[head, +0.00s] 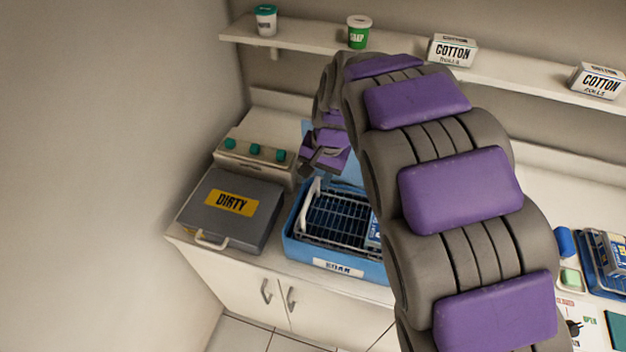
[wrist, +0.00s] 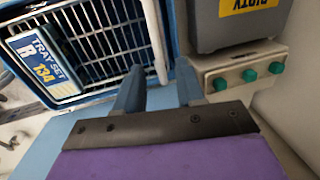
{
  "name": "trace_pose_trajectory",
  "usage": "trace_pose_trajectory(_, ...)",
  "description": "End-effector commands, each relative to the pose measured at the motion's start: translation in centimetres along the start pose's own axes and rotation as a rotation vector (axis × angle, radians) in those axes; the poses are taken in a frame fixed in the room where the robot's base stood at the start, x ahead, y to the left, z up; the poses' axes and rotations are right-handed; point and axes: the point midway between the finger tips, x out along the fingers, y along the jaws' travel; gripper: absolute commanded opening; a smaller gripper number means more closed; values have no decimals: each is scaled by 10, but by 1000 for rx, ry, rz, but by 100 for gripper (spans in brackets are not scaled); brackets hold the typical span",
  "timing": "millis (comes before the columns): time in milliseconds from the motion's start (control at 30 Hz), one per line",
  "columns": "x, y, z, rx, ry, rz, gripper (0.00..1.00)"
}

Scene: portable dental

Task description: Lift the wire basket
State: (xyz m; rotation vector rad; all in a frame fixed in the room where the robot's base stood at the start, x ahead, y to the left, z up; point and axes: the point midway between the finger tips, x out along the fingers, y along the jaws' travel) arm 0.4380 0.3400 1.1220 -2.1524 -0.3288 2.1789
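The wire basket (head: 338,222) sits inside a blue tub (head: 372,272) labelled SOAK on the counter. A white handle (head: 310,204) runs along the basket's left side. The basket also shows at the upper left of the wrist view (wrist: 98,42), with a blue and white TRAY SET packet (wrist: 42,62) in it. My gripper (head: 308,172) is above the tub's back left part. In the wrist view my gripper (wrist: 158,88) has its two fingers apart. The white handle's end lies near the gap between them; I cannot tell whether it is between the fingers.
A grey box (head: 262,208) marked DIRTY stands left of the tub. A panel with green knobs (head: 252,155) is behind the box. A shelf (head: 300,38) with cups and cotton boxes runs above. Blue trays (head: 600,272) lie at the far right.

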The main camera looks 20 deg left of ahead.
Motion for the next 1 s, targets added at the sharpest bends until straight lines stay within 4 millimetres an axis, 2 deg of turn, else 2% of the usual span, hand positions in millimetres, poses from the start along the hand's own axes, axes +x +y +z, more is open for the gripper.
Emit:
trace_pose_trajectory(33, -15, 0, -1, 0, 4, -2, 38)
trace_pose_trajectory(100, -32, -1, -2, -1, 8, -3, 38)
trace_pose_trajectory(500, -114, -2, -2, -1, 4, -2, 38)
trace_pose_trajectory(700, -135, -2, -2, 0, 2, -1, 38)
trace_pose_trajectory(1000, -140, -2, -2, 0, 0, 0, 38)
